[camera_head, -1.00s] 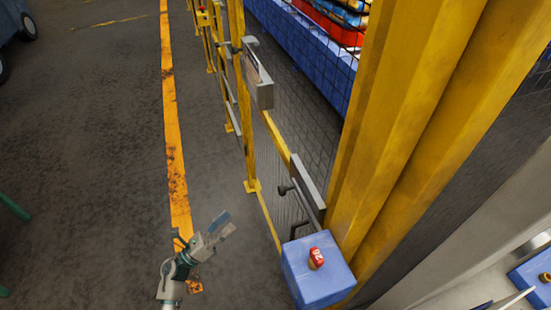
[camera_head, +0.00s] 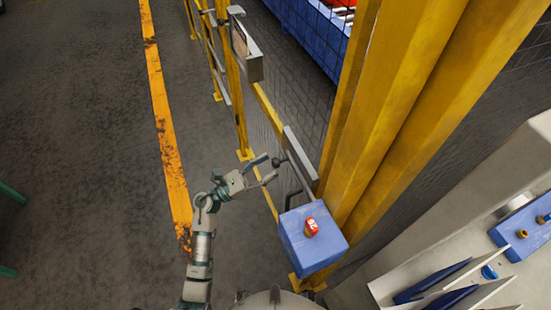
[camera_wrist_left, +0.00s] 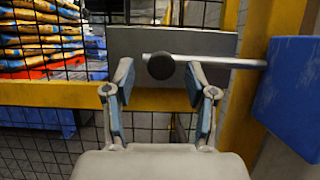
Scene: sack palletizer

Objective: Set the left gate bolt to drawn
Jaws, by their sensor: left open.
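The left gate bolt shows in the left wrist view as a pale rod (camera_wrist_left: 220,63) with a round black knob (camera_wrist_left: 160,66), in front of a grey plate (camera_wrist_left: 125,42) on the yellow gate frame. In the head view the dark knob (camera_head: 277,162) sits beside the grey plate (camera_head: 299,158). My left gripper (camera_head: 267,168) is open at the knob. In the left wrist view its two blue-padded fingers (camera_wrist_left: 159,80) stand on either side of the knob, with gaps showing. Whether the knob lies fully between the fingertips in depth is unclear. My right gripper is not in view.
A blue box (camera_head: 306,255) with a red knob stands just below the bolt; its side (camera_wrist_left: 295,95) is at right in the wrist view. Thick yellow posts (camera_head: 395,110) rise to the right. Mesh fence lies behind.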

